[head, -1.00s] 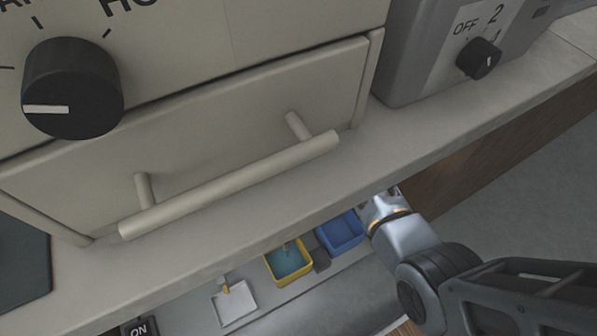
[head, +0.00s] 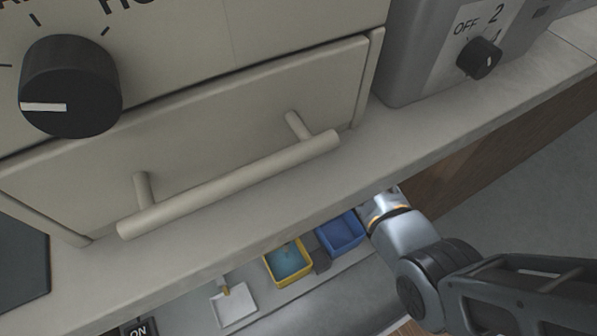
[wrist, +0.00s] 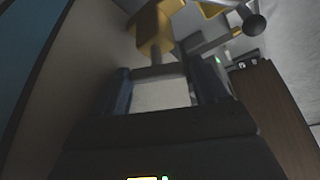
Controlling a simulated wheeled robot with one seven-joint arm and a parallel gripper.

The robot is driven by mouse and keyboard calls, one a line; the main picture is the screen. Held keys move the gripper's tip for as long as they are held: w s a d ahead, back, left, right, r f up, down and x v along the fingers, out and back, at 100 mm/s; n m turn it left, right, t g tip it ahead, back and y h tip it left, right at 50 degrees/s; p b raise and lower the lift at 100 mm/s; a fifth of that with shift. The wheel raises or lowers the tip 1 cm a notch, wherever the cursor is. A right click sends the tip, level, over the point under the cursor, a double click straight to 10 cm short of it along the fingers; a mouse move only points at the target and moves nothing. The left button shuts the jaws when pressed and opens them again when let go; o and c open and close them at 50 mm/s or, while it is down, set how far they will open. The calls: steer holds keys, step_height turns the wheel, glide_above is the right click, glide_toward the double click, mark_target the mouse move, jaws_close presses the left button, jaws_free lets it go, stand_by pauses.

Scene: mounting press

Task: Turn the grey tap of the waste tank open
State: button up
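My gripper (wrist: 165,85) shows in the wrist view with its two dark fingers apart and a pale flat surface visible between them. Just beyond the fingertips is a yellow fitting (wrist: 154,32) with a short grey stem under it. A dark round knob (wrist: 253,24) on a grey rod is at the upper right, apart from the fingers. I cannot tell for sure which part is the grey tap, and the waste tank is not clearly recognisable. In the head view my wrist reaches below the counter edge, and the fingers are hidden.
A yellow-rimmed bin (head: 289,264) with blue-green contents, a blue bin (head: 341,234) and a white tray (head: 234,305) stand below the counter (head: 200,245). The counter edge overhangs them. A drawer with a bar handle (head: 230,187) is above. A brown panel (wrist: 268,100) is right of my gripper.

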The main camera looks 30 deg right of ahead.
steer(key=shift+w+d+r, duration=0.1)
steer(key=shift+w+d, duration=0.05)
steer(key=shift+w, duration=0.05)
stand_by(0.3)
steer(key=shift+m, duration=0.3)
